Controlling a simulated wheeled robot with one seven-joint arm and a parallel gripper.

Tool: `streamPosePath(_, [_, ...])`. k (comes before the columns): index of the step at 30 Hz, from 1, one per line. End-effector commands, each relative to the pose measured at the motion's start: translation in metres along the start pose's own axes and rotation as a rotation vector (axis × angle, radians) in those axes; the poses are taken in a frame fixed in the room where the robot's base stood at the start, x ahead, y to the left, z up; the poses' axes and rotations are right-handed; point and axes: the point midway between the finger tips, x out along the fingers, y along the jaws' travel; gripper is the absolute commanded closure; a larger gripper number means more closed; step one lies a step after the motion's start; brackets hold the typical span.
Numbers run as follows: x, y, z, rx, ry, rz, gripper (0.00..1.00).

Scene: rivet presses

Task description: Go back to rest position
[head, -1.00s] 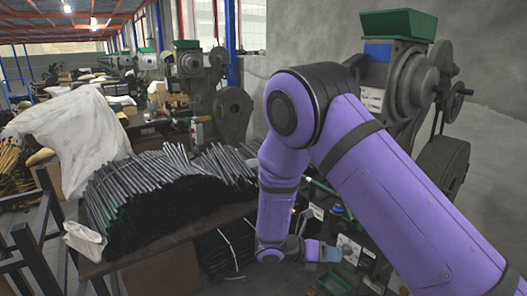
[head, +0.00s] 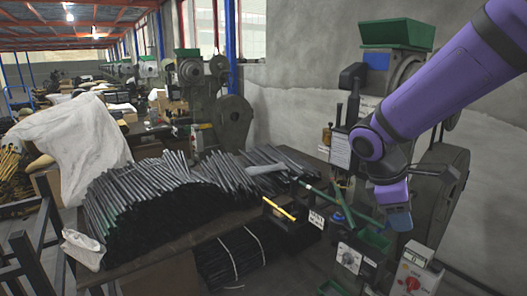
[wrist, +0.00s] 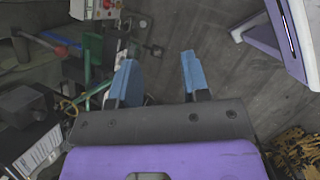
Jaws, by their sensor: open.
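My gripper (head: 399,219) hangs at the right in the head view, pointing down in front of the rivet press. In the wrist view my gripper (wrist: 157,78) shows two blue fingers spread apart with nothing between them. Beyond the fingers lies bare grey floor. The near rivet press (head: 448,200) stands behind my arm and is partly hidden by it. A green hopper (head: 397,33) sits on its top.
A table holds a large pile of dark rods (head: 150,200) at the centre left. A control box with a red knob (head: 411,284) stands low at the right. Green bars (head: 343,206) jut out near the press. A white sheet (head: 75,145) drapes at the left.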

Motion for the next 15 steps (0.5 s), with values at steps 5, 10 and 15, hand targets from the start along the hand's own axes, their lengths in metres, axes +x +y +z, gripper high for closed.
streamPosePath(5, [-0.021, -0.017, 0.037, 0.238, 0.140, -0.012, 0.57])
streamPosePath(10, [-0.038, -0.036, 0.067, 0.456, 0.268, -0.030, 0.57])
streamPosePath(15, [-0.052, -0.058, 0.093, 0.670, 0.397, -0.051, 0.57])
